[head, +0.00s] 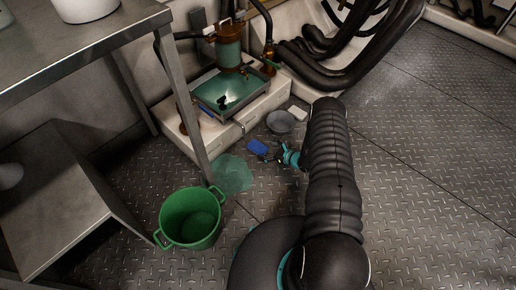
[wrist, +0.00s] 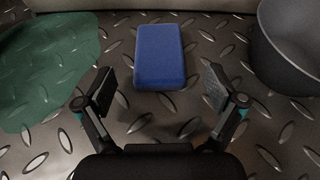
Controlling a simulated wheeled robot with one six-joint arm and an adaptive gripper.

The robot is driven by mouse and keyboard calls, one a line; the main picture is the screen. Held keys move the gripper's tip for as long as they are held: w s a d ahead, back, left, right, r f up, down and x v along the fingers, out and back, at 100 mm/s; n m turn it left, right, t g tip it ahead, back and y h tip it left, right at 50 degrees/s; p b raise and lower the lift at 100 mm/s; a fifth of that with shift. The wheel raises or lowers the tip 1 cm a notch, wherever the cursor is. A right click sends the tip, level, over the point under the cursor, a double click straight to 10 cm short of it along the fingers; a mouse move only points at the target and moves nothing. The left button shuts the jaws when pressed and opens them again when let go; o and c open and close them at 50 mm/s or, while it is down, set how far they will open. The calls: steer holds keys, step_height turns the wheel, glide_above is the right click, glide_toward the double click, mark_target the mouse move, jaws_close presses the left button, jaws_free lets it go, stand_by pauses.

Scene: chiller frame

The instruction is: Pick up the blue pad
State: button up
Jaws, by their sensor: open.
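The blue pad (wrist: 160,56) is a flat rounded rectangle lying on the diamond-plate floor. In the wrist view it lies ahead of my gripper (wrist: 161,90), roughly centred between the two fingers. The fingers are open and apart, with nothing between their tips but floor and the pad's near end just beyond. In the head view the pad (head: 257,146) lies left of my gripper (head: 272,157), close to the fingertips. My arm reaches in from the lower right and hides part of the floor.
A green puddle (wrist: 48,68) lies left of the pad. A dark grey bowl (wrist: 292,50) stands to the right. In the head view a white block (head: 298,113) lies behind, a green bucket (head: 190,217) stands lower left beside a metal table (head: 82,50), and a pale plinth (head: 222,130) lies behind.

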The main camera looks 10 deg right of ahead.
mark_target(261, 149)
steer(key=x, duration=0.4)
steer(key=shift+a+f, duration=0.15)
steer(key=shift+f, duration=0.1)
steer(key=c, duration=1)
